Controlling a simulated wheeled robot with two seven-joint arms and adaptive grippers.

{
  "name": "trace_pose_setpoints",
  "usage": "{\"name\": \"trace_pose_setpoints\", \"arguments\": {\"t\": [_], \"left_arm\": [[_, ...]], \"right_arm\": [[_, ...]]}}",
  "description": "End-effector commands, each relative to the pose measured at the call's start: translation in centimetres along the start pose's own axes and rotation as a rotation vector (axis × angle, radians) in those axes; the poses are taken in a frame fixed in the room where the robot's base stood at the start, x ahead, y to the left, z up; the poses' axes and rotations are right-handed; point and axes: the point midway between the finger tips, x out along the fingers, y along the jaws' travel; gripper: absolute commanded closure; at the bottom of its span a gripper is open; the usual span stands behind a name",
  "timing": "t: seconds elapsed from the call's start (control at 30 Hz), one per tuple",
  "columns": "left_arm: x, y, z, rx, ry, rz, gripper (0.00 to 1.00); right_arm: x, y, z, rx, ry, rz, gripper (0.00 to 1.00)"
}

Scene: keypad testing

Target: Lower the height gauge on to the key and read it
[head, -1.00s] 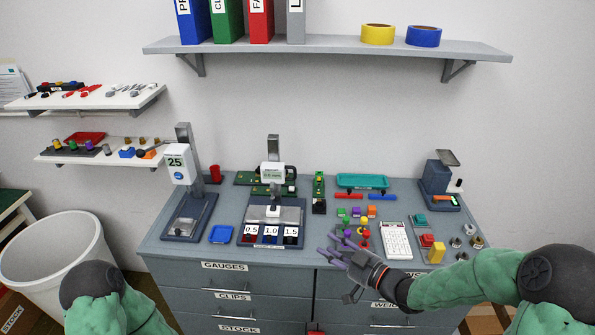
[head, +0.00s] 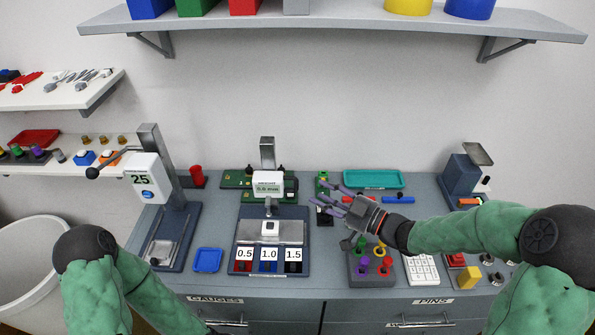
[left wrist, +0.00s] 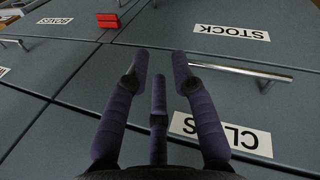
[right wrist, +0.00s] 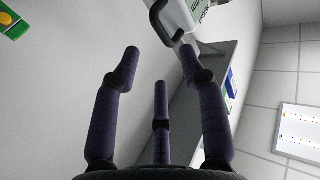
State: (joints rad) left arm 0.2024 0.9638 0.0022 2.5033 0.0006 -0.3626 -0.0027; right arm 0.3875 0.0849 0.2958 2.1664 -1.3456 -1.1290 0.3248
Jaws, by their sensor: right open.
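The height gauge (head: 268,187) stands mid-bench, a white head on a grey post; its small display appears to read 0.0 mm. Its probe hangs over a white key (head: 270,229) on a grey plate; I cannot tell whether they touch. Below the key are slots marked 0.5, 1.0 and 1.5. My right gripper (head: 327,197) is open and empty, right of the gauge, fingers pointing left towards it. It also shows open in the right wrist view (right wrist: 159,65). My left gripper (left wrist: 160,70) is open and empty in front of the drawers; the head view does not show it.
A lever press marked 25 (head: 148,182) stands left of the gauge, with a blue tray (head: 208,260) between them. A grey block with coloured pegs (head: 372,262) and a white keypad (head: 421,269) lie below my right forearm. A shelf (head: 330,25) overhangs behind.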

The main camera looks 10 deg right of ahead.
Motion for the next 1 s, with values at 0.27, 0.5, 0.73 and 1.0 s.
{"name": "trace_pose_setpoints", "arguments": {"t": [0.27, 0.5, 0.73, 1.0], "left_arm": [[0.7, -0.3, 0.0, 0.0, -0.001, 0.0, 0.74], [1.3, -0.5, 0.0, 0.0, -0.001, 0.0, 0.74], [1.5, -0.5, 0.0, 0.0, 0.0, 0.0, 0.74], [1.4, -0.5, 0.0, 0.0, 0.0, 0.0, 0.74]], "right_arm": [[3.2, -0.1, 0.2, 0.0, 0.0, -0.004, 0.57], [6.3, -0.1, 0.1, 0.0, 0.001, -0.002, 0.57], [7.4, -0.1, 0.1, 0.0, 0.0, 0.0, 0.57], [7.4, 0.0, 0.1, 0.001, 0.0, 0.001, 0.74]]}}
